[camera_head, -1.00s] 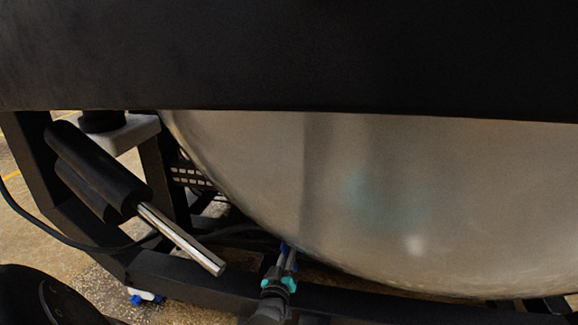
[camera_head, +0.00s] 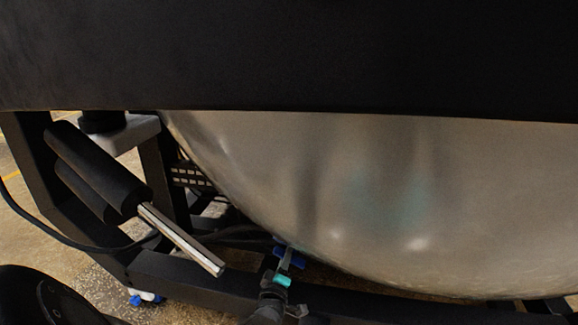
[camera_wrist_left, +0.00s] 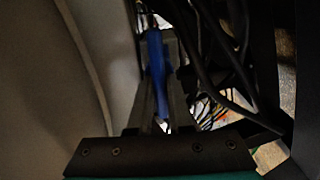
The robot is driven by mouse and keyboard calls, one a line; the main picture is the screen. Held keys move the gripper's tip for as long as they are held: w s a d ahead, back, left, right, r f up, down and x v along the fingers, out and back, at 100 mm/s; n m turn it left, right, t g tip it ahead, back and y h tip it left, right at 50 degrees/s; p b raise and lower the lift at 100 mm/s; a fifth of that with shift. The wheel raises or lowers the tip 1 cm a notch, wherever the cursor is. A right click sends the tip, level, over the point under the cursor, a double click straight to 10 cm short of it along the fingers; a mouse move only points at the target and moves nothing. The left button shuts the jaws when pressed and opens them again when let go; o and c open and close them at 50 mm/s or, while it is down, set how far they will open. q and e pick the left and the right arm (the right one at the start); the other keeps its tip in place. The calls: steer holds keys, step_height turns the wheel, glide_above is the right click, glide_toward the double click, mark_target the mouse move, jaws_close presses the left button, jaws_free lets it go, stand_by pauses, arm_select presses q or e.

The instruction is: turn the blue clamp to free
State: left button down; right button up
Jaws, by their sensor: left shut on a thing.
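The blue clamp (camera_head: 297,261) is low in the head view, beneath the lower edge of the large metal vessel, partly covered by my gripper. In the left wrist view the blue clamp (camera_wrist_left: 156,62) is a long narrow blue piece between the fingers. My left gripper (camera_head: 286,258), dark with a teal band, reaches up from the bottom of the head view and is shut on the clamp. Its fingers also show in the left wrist view (camera_wrist_left: 155,95). The clamp's far end is hard to make out. My right gripper is in neither view.
The rounded metal vessel (camera_head: 400,215) hangs close above the gripper. A black frame beam (camera_head: 190,280) runs along the bottom. A black cylinder with a silver rod (camera_head: 180,238) juts out at left. Dark cables (camera_wrist_left: 215,70) crowd the right of the wrist view.

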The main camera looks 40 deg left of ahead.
arm_select(q)
steer(key=shift+w+d+r, duration=0.35)
steer(key=shift+d, duration=0.1)
steer(key=c, duration=1)
jaws_free()
steer(key=shift+o, duration=0.8)
steer(key=shift+s+a+f, duration=0.15)
steer(key=shift+a, duration=0.05)
